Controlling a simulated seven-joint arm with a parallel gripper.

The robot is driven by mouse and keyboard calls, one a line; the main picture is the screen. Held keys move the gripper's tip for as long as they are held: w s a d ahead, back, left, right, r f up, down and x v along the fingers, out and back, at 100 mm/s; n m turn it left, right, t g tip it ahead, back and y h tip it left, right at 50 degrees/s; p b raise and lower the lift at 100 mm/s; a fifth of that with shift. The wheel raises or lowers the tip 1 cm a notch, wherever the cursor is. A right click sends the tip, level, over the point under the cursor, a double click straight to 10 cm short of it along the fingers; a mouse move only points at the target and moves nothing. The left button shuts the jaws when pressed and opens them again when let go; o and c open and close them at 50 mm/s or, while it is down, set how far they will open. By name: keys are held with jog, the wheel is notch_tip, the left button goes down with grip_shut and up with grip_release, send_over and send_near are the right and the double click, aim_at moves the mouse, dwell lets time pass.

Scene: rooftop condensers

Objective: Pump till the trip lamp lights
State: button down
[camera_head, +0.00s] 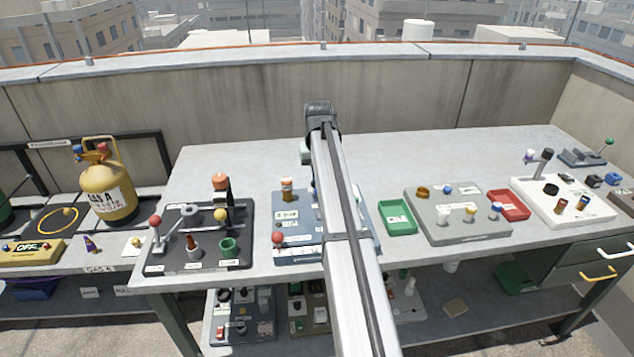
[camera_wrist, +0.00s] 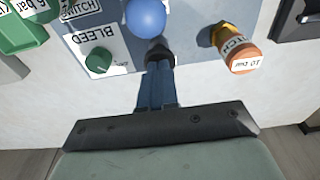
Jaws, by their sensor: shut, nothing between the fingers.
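My gripper (camera_wrist: 160,65) is shut and empty, with its fingertips close to a blue ball knob (camera_wrist: 146,17); I cannot tell whether they touch. The ball is over a blue-grey panel (camera_wrist: 82,28) with upside-down lettering. A green knob (camera_wrist: 98,60) by the word BLEED is left of the fingers. An orange-brown capped switch (camera_wrist: 236,47) labelled 10 bar stands to the right. In the head view my arm hides the fingers and the middle of the panel (camera_head: 289,213). A red ball (camera_head: 278,238) is at its front left. I cannot pick out the trip lamp.
Left on the bench is a dark panel (camera_head: 188,261) with levers and knobs. Right of my arm are a green tray (camera_head: 397,230), a grey panel (camera_head: 436,225), a red tray (camera_head: 516,213) and a white panel (camera_head: 553,217). A yellow gas cylinder (camera_head: 109,204) stands far left. The bench's back is mostly clear.

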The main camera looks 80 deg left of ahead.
jog(key=shift+f, duration=0.95)
jog(key=shift+r, duration=1.8)
jog(key=shift+f, duration=1.8)
jog(key=shift+r, duration=1.8)
jog(key=shift+f, duration=1.7)
jog(key=shift+r, duration=1.7)
